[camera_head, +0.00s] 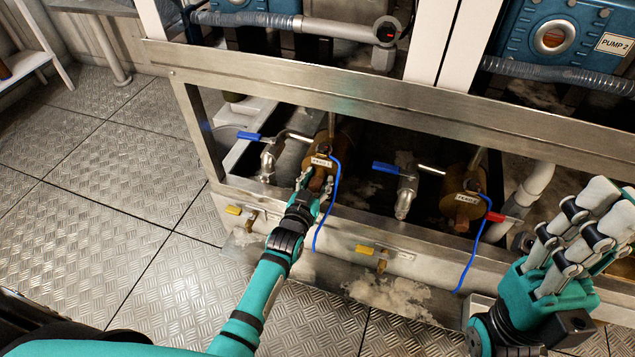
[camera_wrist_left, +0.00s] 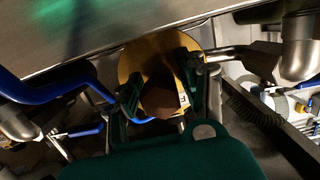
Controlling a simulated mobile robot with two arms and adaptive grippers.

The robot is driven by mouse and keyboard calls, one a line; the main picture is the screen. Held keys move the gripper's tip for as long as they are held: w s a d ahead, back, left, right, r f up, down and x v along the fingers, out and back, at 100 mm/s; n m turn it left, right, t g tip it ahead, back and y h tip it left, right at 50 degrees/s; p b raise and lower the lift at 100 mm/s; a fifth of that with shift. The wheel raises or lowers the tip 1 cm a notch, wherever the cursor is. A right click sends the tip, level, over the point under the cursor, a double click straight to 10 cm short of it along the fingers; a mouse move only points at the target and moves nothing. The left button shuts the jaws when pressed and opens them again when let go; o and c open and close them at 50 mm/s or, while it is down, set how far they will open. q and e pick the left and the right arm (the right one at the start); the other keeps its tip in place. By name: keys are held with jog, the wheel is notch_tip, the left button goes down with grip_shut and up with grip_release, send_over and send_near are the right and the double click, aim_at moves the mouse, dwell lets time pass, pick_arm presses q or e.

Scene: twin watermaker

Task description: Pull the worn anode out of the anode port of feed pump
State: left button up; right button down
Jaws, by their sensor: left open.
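My left gripper (camera_head: 322,182) is at the front of the left brass feed pump (camera_head: 345,143), just below its label. The plug sits in front of the brass pump face (camera_wrist_left: 131,62). I cannot tell whether the fingers touch it. In the head view the gripper mostly hides the port. My right gripper (camera_head: 590,225) is at the right edge, its pale fingers pointing up and right, away from the pumps.
A steel rail (camera_head: 330,88) crosses above the pumps. A blue-handled valve (camera_head: 268,155) stands left of the gripper, another (camera_head: 405,185) right. A blue cable (camera_head: 330,205) hangs beside the gripper. A second brass pump (camera_head: 462,203) is at right. Floor at left (camera_head: 90,200) is clear.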

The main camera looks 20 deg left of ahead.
pick_arm(q)
jog(key=shift+c, duration=0.2)
grip_shut()
jog(key=shift+o, duration=0.2)
grip_release()
jog(key=shift+s, duration=0.1)
